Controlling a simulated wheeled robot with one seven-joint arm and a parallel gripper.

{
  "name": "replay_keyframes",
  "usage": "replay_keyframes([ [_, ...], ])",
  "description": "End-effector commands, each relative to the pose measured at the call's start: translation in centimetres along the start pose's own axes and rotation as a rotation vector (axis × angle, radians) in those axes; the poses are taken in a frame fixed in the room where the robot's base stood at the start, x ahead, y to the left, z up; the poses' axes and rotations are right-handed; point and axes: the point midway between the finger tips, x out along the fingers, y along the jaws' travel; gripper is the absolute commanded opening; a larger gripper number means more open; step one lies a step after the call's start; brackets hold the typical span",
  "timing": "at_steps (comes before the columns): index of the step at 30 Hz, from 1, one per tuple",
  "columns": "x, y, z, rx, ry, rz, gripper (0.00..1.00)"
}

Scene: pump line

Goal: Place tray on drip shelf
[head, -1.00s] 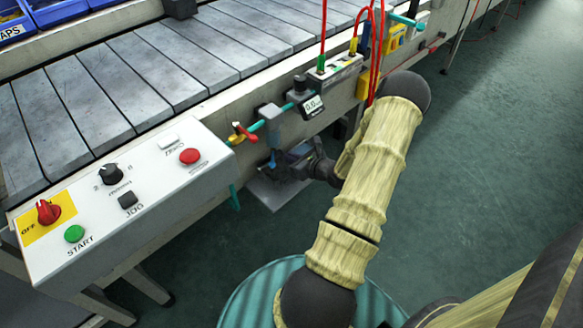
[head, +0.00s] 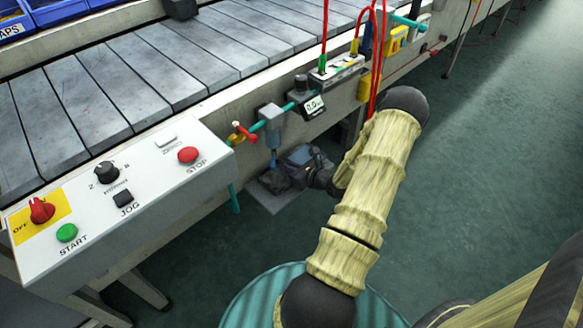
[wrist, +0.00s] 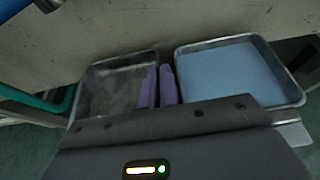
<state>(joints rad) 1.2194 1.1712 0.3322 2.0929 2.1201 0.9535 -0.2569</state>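In the wrist view, a shallow grey metal tray (wrist: 112,62) with a dark, bare-looking inside lies at left. A second metal tray (wrist: 292,97) with a flat light-blue inside lies at right. My gripper (wrist: 160,70) has two purple fingers close together between them. They appear to pinch the right wall of the left tray; the contact is partly hidden. In the head view my gripper is low under the conveyor edge, its fingertips hidden. A flat grey plate, probably the drip shelf (head: 272,203), shows below it, under the filter unit (head: 271,127).
The control box (head: 125,205) juts out at left. The conveyor (head: 130,85) runs above. A gauge (head: 314,106), valves and red hoses (head: 377,60) line its side. Green floor is open at right.

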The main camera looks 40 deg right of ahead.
Motion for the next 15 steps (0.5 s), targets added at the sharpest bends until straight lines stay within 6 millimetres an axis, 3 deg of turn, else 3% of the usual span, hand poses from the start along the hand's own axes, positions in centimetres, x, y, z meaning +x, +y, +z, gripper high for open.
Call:
replay_keyframes([
  [1,0.09,0.00,-0.19,0.000,0.000,0.000,0.00],
  [5,-0.02,-0.09,-0.17,0.001,0.000,-0.002,0.25],
  [15,-0.10,-0.08,0.07,0.001,0.000,-0.002,0.25],
])
